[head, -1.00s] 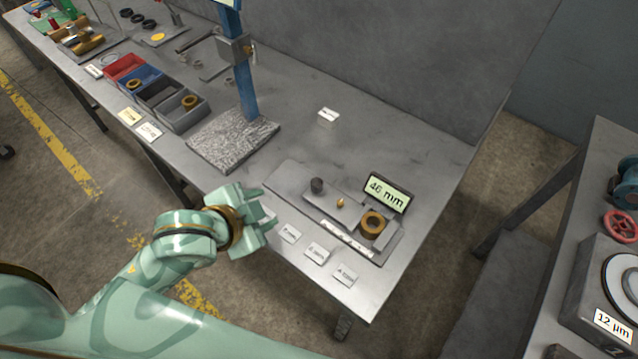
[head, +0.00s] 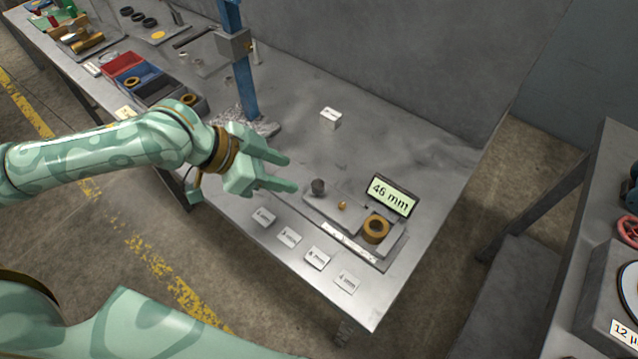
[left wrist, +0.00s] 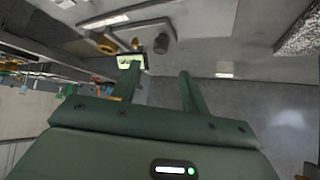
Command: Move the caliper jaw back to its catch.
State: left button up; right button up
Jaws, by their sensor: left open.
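The caliper (head: 352,222) lies on the near right part of the grey bench. Its display (head: 390,197) reads 46 mm. A dark round knob (head: 318,187) stands on its left end, a small brass piece (head: 342,206) sits mid-way, and a brass ring (head: 376,229) sits at the right. I cannot tell which part is the catch. My left gripper (head: 292,173) is open and empty, above the bench just left of the knob, apart from it. In the left wrist view the knob (left wrist: 161,43) and display (left wrist: 131,62) show beyond the open fingers. My right gripper is not in view.
Several small label cards (head: 289,237) lie along the bench's front edge. A blue post (head: 241,75) on a rough base stands behind my left arm. Coloured bins (head: 123,66) stand further left. A white block (head: 330,118) lies behind the caliper, with bare bench around it.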

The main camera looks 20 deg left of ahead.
aim_at(317, 184)
pick_arm(q)
jog(key=b+x, duration=0.3)
jog(key=x, duration=0.6)
jog(key=shift+w+d+f, duration=0.2)
jog(key=shift+w+f, duration=0.05)
jog(key=shift+f, duration=0.05)
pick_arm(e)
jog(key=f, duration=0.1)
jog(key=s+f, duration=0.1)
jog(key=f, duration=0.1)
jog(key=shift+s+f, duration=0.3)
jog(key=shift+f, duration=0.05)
pick_arm(q)
jog(key=shift+c, duration=0.4)
